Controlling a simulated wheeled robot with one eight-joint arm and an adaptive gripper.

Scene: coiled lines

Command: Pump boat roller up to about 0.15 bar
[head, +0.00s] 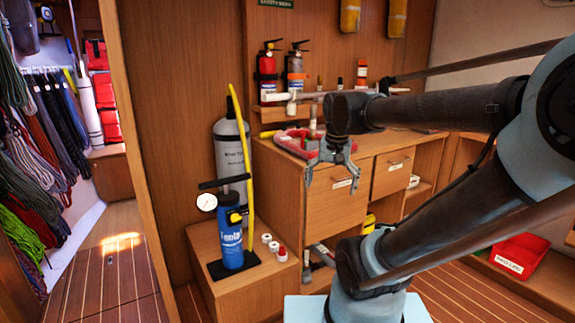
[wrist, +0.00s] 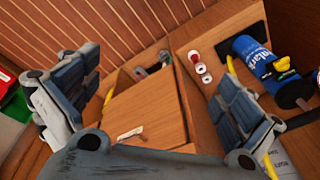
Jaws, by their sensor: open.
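A blue hand pump (head: 231,235) stands upright on a black base on a low wooden box. It has a black T-handle (head: 224,182) and a round white gauge (head: 206,202) whose reading is too small to tell. A yellow hose or tube (head: 240,140) rises beside it. In the wrist view the pump (wrist: 250,58) lies toward the upper right. My gripper (head: 330,178) is open and empty in front of the wooden cabinet, right of the pump and apart from it. Its two fingers show spread in the wrist view (wrist: 155,88). I cannot make out a boat roller.
Small red and white caps (head: 274,246) lie beside the pump on the box (head: 225,290). A grey cylinder (head: 229,150) stands behind it. The cabinet (head: 335,205) bears a red item (head: 292,143); fire extinguishers (head: 268,70) hang above. A red bin (head: 520,256) is at right.

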